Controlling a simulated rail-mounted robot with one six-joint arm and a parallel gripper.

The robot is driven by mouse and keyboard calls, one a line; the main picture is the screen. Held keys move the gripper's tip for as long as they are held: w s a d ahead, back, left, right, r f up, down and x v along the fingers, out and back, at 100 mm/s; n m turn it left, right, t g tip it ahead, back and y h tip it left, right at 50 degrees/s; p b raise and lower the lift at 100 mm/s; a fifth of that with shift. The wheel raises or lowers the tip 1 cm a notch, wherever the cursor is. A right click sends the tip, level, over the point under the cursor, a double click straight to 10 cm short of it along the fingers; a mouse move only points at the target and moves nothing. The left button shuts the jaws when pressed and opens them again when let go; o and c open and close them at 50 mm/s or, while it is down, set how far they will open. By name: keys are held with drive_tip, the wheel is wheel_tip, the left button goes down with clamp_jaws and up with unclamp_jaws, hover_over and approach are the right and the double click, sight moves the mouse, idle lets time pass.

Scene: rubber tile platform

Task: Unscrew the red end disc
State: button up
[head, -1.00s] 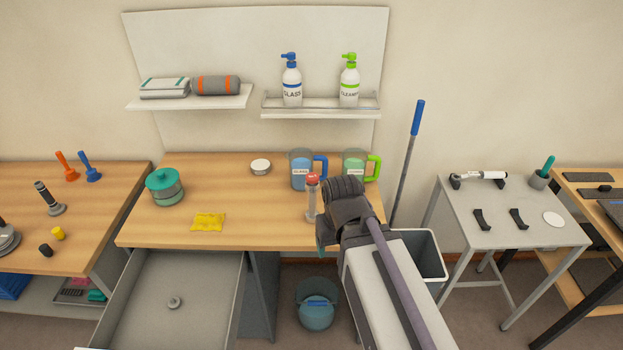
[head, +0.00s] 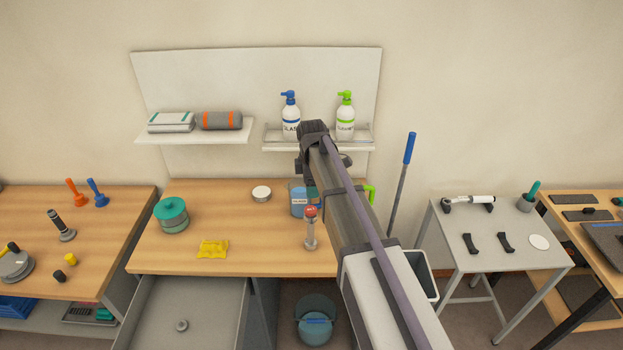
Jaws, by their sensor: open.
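The red end disc (head: 311,211) tops an upright metal post with a grey round base (head: 310,242), standing near the front right edge of the wooden workbench (head: 230,262). My gripper (head: 312,191) is mostly hidden behind my own arm, with only a small teal and dark part showing just above and behind the disc in the picture. It is open, and I see nothing held in it. The disc is in plain view, and the gripper looks apart from it, though depth is hard to judge.
An open drawer (head: 190,300) juts out below.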

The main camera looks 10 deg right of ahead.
sight(312, 209)
wheel_tip(312, 209, down, 11)
drive_tip(key=b, duration=1.1)
drive_tip(key=shift+r, duration=0.15)
drive_tip(key=shift+c, duration=0.2)
drive_tip(key=c, duration=1)
drive_tip(key=shift+c, duration=0.3)
